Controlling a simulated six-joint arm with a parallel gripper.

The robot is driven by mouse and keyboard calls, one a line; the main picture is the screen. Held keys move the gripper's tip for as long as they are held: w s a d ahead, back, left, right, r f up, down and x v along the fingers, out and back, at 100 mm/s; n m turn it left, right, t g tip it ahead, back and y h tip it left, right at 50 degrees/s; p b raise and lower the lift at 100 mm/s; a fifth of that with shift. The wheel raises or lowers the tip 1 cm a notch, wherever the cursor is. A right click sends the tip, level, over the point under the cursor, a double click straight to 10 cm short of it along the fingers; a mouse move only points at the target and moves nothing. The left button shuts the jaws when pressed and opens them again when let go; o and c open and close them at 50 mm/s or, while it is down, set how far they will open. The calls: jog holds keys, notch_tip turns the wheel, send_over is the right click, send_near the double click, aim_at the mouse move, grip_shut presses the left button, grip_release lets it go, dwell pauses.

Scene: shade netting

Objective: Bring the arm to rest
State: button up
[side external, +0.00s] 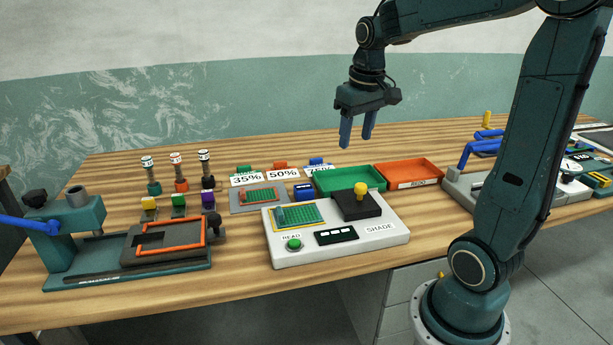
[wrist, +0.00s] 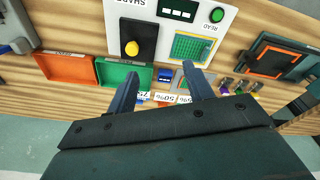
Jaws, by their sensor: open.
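My gripper (side external: 357,132) is open and empty, with its two blue fingers pointing down. It is raised in the air above the back of the wooden table (side external: 115,160), over the area of the green tray (side external: 350,181). Nothing is between the fingers in the wrist view (wrist: 158,82), where the table and its objects show below. The arm is bent, with its forearm reaching left from the upright link.
A white shade reader (side external: 340,248) with a yellow knob stands at the front middle. An orange tray (side external: 408,173) is beside the green one. A teal press (side external: 70,240) is at left, near several small stamps. Free air surrounds my gripper.

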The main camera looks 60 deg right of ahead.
jog(key=s+a+n+t, duration=0.2)
jog(key=s+a, duration=0.3)
jog(key=a, duration=0.3)
jog(key=s+a+n+t, duration=0.2)
jog(key=s+a, duration=0.3)
jog(key=a, duration=0.3)
jog(key=shift+s+y, duration=0.4)
